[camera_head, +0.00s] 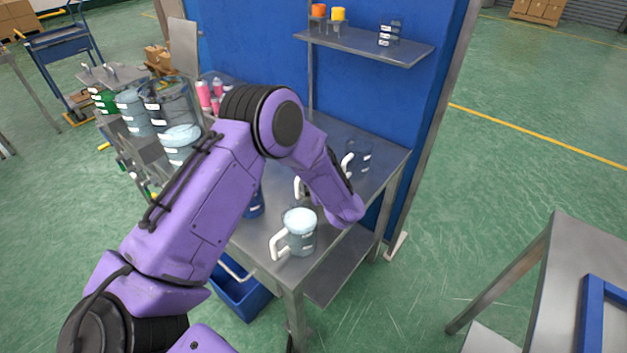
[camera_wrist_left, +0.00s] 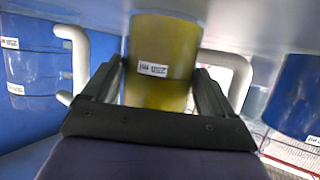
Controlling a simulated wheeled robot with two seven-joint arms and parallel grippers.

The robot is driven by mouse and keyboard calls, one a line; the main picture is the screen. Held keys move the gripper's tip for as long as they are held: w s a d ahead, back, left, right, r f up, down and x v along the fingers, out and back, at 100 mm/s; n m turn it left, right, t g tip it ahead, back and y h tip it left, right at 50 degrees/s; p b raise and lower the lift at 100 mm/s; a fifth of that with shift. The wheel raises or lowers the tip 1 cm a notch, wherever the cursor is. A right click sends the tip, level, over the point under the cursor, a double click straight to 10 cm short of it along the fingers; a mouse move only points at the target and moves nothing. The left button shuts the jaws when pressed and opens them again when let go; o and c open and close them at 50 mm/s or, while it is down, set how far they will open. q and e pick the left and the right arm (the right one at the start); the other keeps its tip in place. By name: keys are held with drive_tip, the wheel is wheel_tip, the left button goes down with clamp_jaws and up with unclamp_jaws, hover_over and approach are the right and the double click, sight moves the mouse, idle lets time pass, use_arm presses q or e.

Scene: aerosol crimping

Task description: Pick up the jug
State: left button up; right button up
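In the left wrist view, a yellow jug (camera_wrist_left: 160,60) with a white label stands between the two black fingers of my left gripper (camera_wrist_left: 160,82). One finger is on each side of it, close to its walls. I cannot tell whether they touch it. A jug of pale liquid (camera_head: 300,240) with a white handle stands at the front corner of the metal table. A clear jug (camera_head: 358,160) stands at the table's right back. A dark blue jug (camera_head: 256,206) is partly hidden by my arm.
A shelf (camera_head: 365,45) hangs on the blue panel above the table. More containers (camera_head: 165,105) crowd the left. A blue crate (camera_head: 240,295) sits below.

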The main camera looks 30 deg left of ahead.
use_arm(q)
drive_tip(key=shift+w+a+r, duration=0.1)
drive_tip(key=shift+c, duration=0.2)
drive_tip(key=shift+r, duration=0.2)
wheel_tip(320, 180, up, 10)
drive_tip(key=b, duration=0.1)
drive_tip(key=shift+f, duration=0.25)
wheel_tip(320, 180, up, 5)
drive_tip(key=p, duration=0.5)
drive_tip(key=shift+r, duration=0.15)
